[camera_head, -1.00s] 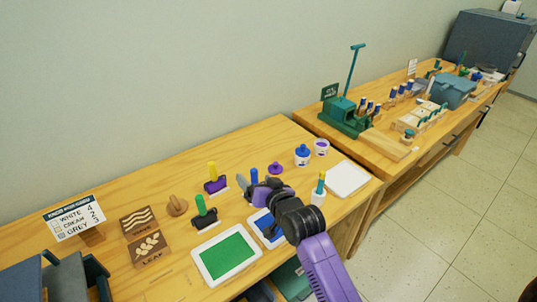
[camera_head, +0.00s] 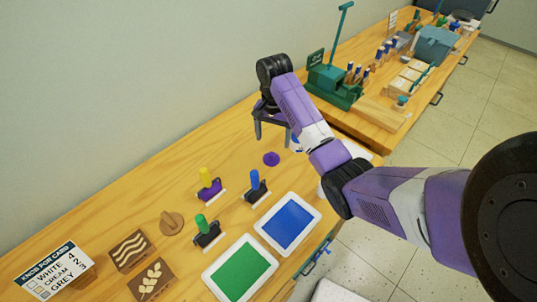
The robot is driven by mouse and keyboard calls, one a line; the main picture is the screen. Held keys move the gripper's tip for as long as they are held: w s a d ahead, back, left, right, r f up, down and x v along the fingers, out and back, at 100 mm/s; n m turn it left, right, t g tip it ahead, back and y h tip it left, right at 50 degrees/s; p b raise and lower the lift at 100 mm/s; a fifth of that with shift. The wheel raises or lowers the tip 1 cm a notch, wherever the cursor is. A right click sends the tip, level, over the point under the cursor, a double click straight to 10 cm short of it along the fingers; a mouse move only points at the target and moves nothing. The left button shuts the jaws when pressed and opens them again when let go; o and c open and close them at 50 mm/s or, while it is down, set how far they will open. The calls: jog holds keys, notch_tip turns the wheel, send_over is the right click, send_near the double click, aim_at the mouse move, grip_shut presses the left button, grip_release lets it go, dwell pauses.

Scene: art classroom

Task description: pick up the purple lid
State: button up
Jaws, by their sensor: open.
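The purple lid (camera_head: 271,159) is a small round disc with a knob, lying on the wooden table (camera_head: 140,211) near its back half. My gripper (camera_head: 272,134) hangs from the arm just above and behind the lid in the picture, fingers pointing down. Its jaws are open and nothing shows between them. The lid is apart from the fingers and in full view. My purple arm covers most of the table's right end, including the jars that stood there.
A blue ink tray (camera_head: 288,221) and a green ink tray (camera_head: 241,268) lie at the front edge. Stamps with yellow (camera_head: 207,182), blue (camera_head: 256,188) and green (camera_head: 206,231) handles stand left of the lid. A green press (camera_head: 333,86) stands on the far table.

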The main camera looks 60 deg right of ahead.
aim_at(272, 154)
jog(key=shift+a+f+p, duration=0.25)
jog(key=shift+f+p, duration=0.1)
jog(key=shift+f, duration=1.65)
jog(key=shift+a+f+p, duration=0.2)
jog(key=shift+f+p, duration=0.1)
jog(key=shift+f, duration=1.65)
jog(key=c, duration=1.4)
